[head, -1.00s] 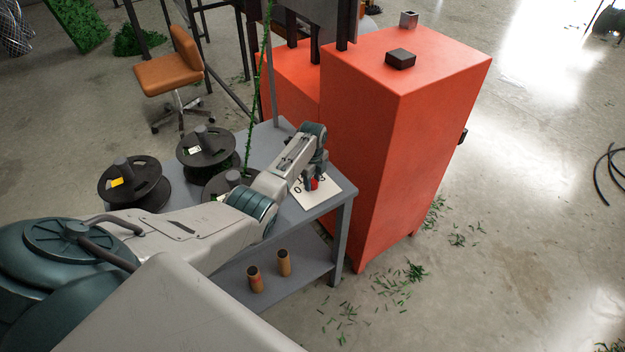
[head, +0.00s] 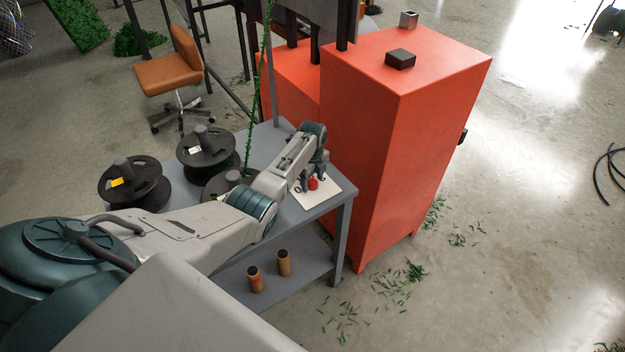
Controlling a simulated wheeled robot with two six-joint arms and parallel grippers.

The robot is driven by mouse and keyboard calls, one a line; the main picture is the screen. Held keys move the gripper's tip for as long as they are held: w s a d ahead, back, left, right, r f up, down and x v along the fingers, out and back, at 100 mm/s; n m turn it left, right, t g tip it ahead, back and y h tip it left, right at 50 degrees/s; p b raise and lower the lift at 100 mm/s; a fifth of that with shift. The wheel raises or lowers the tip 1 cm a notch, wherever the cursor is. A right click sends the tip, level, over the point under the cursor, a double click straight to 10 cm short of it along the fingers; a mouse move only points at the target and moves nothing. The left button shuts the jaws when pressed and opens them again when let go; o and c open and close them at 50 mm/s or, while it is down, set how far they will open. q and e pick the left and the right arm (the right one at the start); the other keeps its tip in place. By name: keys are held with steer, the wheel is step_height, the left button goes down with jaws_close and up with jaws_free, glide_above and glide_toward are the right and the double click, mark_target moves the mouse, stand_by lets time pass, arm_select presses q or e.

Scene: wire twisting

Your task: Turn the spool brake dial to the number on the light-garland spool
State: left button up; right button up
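The red brake dial (head: 313,184) sits on a white plate (head: 318,199) with dark digits, at the right end of the grey table. A "0" shows at the plate's left; the other marks are mostly hidden. My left gripper (head: 313,181) points down over the dial, its fingers apart on either side of it. I cannot tell whether they touch it. Black spools stand on the table: one with a yellow tag (head: 136,182), one with a white tag (head: 206,147), and one partly behind my arm (head: 222,184). The tag numbers are too small to read. My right gripper is out of view.
A tall orange cabinet (head: 400,140) stands close to the right of the grey table (head: 263,147). A green garland strand (head: 252,125) rises beside a post behind my arm. Two cardboard tubes (head: 284,263) stand on the lower shelf. Floor at the right is mostly clear.

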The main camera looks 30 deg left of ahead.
mark_target(312, 180)
arm_select(q)
step_height(312, 180, up, 11)
steer(key=b, duration=0.1)
steer(key=shift+f+b, duration=0.15)
steer(key=shift+b, duration=0.15)
stand_by(0.6)
